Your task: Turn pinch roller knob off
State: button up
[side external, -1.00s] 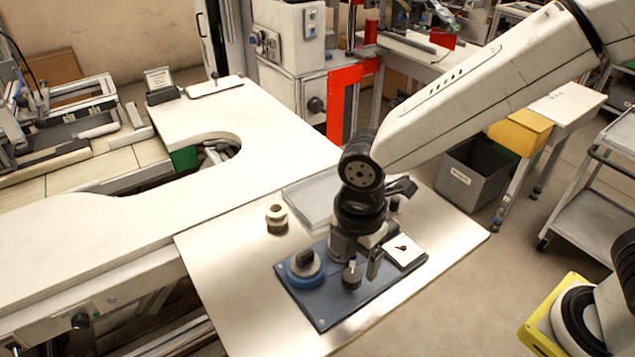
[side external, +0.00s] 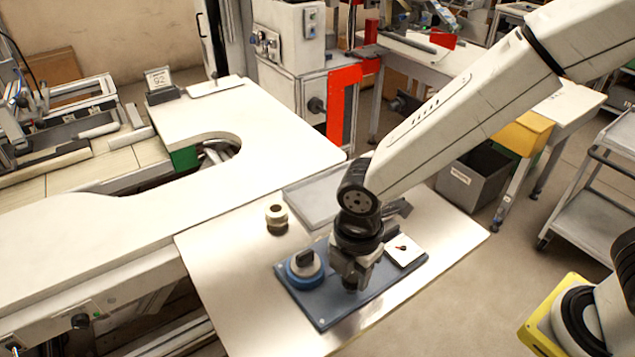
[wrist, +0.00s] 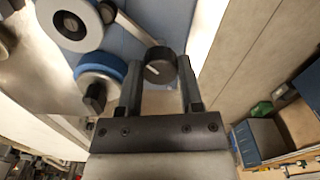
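A round black knob with a white pointer line (wrist: 160,70) shows in the wrist view, between the tips of my gripper (wrist: 159,76). The two fingers stand one on each side of it, with a small gap visible on each side, so my gripper looks open around the knob. In the side external view my gripper (side external: 353,279) points down over the front part of the blue base plate (side external: 322,312) and hides most of the knob. I cannot tell whether the fingers touch it.
A blue disc with a black handle (side external: 304,267) sits on the plate's left. The pale table (side external: 225,270) is clear at left.

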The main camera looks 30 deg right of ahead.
aim_at(352, 275)
jog(key=shift+m, duration=0.5)
grip_shut()
jog(key=m, duration=1)
jog(key=shift+a, duration=0.1)
jog(key=o, duration=1.1)
grip_release()
jog(key=shift+r, duration=0.1)
jog(key=shift+r, duration=3.85)
